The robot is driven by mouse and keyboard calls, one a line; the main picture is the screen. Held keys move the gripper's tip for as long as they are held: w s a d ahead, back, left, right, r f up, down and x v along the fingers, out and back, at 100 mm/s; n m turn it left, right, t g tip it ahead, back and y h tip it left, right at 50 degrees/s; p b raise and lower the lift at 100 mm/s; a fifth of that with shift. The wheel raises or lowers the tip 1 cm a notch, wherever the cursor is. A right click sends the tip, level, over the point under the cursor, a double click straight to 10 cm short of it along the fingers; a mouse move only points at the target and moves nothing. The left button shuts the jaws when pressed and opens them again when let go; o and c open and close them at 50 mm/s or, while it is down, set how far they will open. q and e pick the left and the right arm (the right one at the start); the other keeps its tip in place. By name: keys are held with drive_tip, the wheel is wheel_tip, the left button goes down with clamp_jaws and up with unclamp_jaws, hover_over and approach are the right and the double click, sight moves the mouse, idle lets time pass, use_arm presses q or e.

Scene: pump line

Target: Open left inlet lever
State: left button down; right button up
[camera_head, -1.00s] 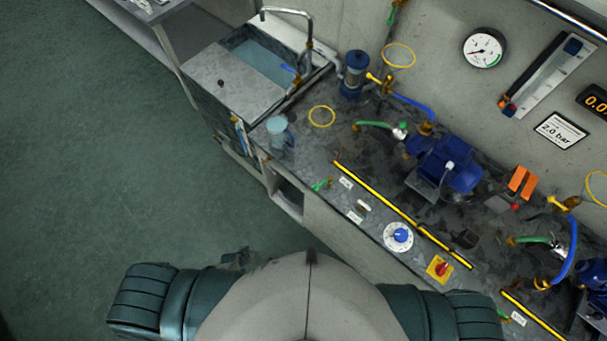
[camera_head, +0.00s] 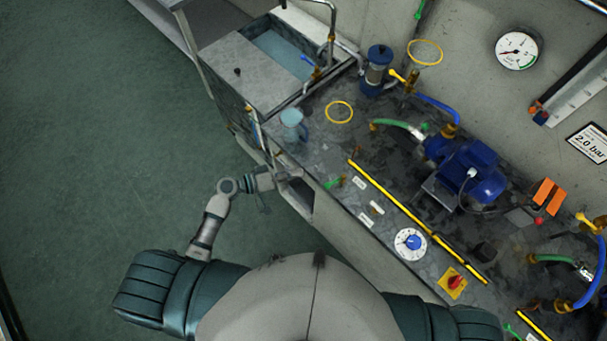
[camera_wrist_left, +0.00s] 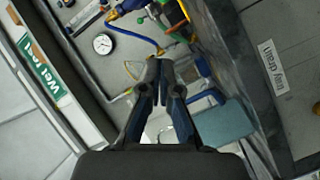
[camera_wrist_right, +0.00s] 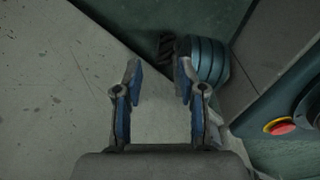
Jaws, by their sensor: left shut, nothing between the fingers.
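A brass valve with a yellow lever (camera_head: 398,75) sits beside the blue filter (camera_head: 376,68), at the end of a blue hose (camera_head: 432,103). A blue lever (camera_head: 307,60) shows by the sink tap, and a small green handle (camera_head: 334,183) at the bench's front. No label marks which is the left inlet lever. My left gripper (camera_head: 289,174) is at the bench's front edge, apart from these levers. Its fingers (camera_wrist_left: 162,68) are together and empty in the left wrist view. My right gripper (camera_wrist_right: 158,66) is open and empty; the head view does not show it.
A clear jug (camera_head: 292,124) stands near the bench's front left, by the sink (camera_head: 280,55). A yellow bar (camera_head: 405,212), a dial (camera_head: 410,244) and a red switch (camera_head: 453,283) line the front. The blue pump (camera_head: 468,170) stands behind. The floor at left is clear.

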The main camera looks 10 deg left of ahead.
sight(335, 182)
use_arm(q)
drive_tip(key=p+x, duration=0.1)
drive_tip(key=x, duration=0.7)
drive_tip(key=shift+w, duration=0.15)
drive_tip(key=shift+s+d+f+p, duration=0.4)
drive_tip(key=shift+s+d+f, duration=0.15)
drive_tip(key=shift+s+f, duration=0.3)
drive_tip(key=shift+s+d+f, duration=0.2)
drive_tip(key=shift+s+d, duration=0.2)
drive_tip(key=shift+s, duration=0.05)
drive_tip(key=shift+d, duration=0.15)
use_arm(e)
drive_tip(key=s, duration=0.1)
drive_tip(key=s+r, duration=0.1)
drive_tip(key=shift+s+d, duration=0.2)
drive_tip(key=shift+s, duration=0.2)
use_arm(q)
drive_tip(key=shift+f, duration=0.1)
